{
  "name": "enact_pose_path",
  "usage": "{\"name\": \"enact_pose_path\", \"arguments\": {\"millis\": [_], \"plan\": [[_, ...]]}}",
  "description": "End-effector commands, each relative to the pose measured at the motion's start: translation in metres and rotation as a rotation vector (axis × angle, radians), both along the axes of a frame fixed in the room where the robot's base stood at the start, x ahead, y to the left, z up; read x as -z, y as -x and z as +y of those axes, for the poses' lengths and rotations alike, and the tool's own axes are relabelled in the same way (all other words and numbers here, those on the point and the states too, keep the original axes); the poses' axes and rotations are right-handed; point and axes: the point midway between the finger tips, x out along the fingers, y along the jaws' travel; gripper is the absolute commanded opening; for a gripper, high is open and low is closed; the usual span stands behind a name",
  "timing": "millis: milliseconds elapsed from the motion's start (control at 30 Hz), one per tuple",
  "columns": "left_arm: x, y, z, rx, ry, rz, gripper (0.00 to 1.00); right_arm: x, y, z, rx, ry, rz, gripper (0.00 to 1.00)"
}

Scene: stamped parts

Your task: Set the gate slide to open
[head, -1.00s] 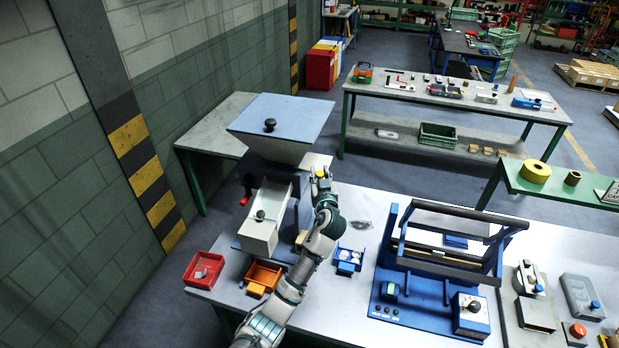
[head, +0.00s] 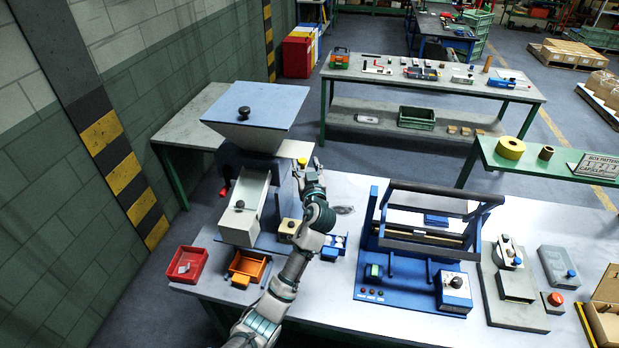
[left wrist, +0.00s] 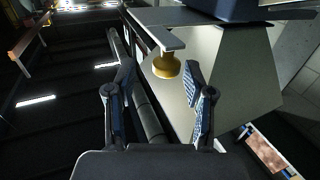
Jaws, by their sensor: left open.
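The hopper (head: 247,125) with a pale blue top stands at the back left of the near table. A light slide plate (head: 294,149) sticks out from its right side, with a yellow knob (head: 303,161) at its outer end. In the left wrist view the yellow knob (left wrist: 166,66) hangs below the slide bar (left wrist: 158,38). My left gripper (head: 308,170) is open at the knob. In the left wrist view its fingertips (left wrist: 158,74) lie either side of the knob; I see no contact. My right gripper is not in view.
A sloped chute (head: 243,208) stands below the hopper. A blue frame fixture (head: 410,275) stands to the right.

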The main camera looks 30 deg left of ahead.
Motion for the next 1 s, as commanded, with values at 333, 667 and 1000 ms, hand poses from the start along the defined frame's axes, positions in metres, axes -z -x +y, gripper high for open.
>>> {"name": "enact_pose_path", "arguments": {"millis": [333,667,1000], "plan": [[0.003,0.059,-0.045,0.004,0.004,0.002,0.53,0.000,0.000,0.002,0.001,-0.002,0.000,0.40],[0.003,0.075,-0.057,0.001,0.002,0.003,0.53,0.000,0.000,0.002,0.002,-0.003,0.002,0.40],[0.002,0.075,-0.057,0.001,0.001,0.003,0.53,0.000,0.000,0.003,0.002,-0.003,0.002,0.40]]}}
